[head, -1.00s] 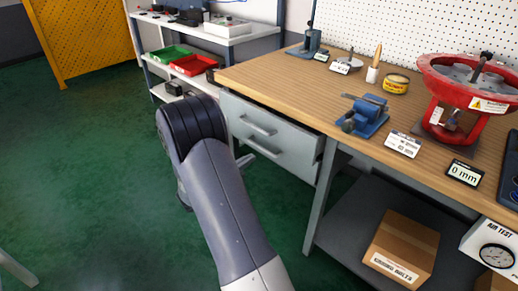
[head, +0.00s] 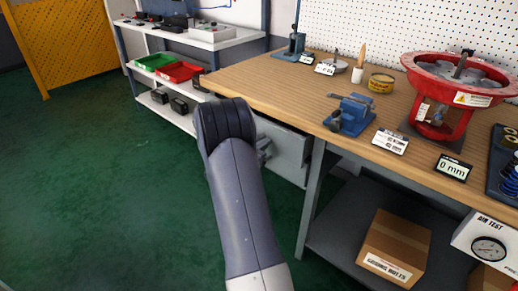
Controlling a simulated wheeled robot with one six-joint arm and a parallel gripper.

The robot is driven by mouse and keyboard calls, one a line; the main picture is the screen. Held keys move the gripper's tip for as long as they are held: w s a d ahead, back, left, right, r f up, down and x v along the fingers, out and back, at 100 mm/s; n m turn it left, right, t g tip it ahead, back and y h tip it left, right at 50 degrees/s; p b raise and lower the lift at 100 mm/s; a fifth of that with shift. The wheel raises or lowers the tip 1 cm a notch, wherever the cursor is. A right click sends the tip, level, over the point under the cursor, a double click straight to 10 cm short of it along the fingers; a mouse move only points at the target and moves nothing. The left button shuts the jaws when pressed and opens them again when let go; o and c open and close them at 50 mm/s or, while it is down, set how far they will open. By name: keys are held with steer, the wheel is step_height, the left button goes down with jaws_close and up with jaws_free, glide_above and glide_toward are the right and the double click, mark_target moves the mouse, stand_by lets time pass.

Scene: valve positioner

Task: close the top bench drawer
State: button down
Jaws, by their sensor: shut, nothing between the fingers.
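The bench drawer unit (head: 292,155) hangs under the left end of the wooden bench top, with a pale grey front. My arm covers its left part, including most of the handles, so I cannot tell how far the top drawer stands out. My gripper (head: 265,149) is mostly hidden behind my arm. Only a small grey part shows at the arm's right edge, close in front of the drawer fronts. It is shut, and nothing shows held. Whether it touches the drawer cannot be seen.
The bench (head: 300,90) carries a blue vise (head: 350,114) and a red valve actuator (head: 450,90). A bench leg (head: 311,200) stands right of the drawers. A cardboard box (head: 398,243) sits on the lower shelf. Green floor is free at left.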

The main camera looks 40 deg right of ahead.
mark_target(273, 138)
steer(key=d, duration=0.4)
steer(key=shift+w+d+f+b, duration=0.1)
steer(key=shift+w+d+b, duration=0.15)
steer(key=shift+b, duration=0.1)
steer(key=shift+d+r, duration=0.1)
steer(key=shift+r, duration=0.15)
steer(key=shift+a, duration=0.3)
steer(key=s+a+p, duration=0.1)
steer(key=a, duration=1.2)
steer(key=shift+a+f, duration=0.2)
steer(key=shift+a, duration=0.2)
steer(key=shift+s+d, duration=0.1)
steer(key=d, duration=0.9)
steer(key=w+d+b, duration=0.1)
steer(key=d, duration=0.4)
steer(key=shift+r, duration=0.1)
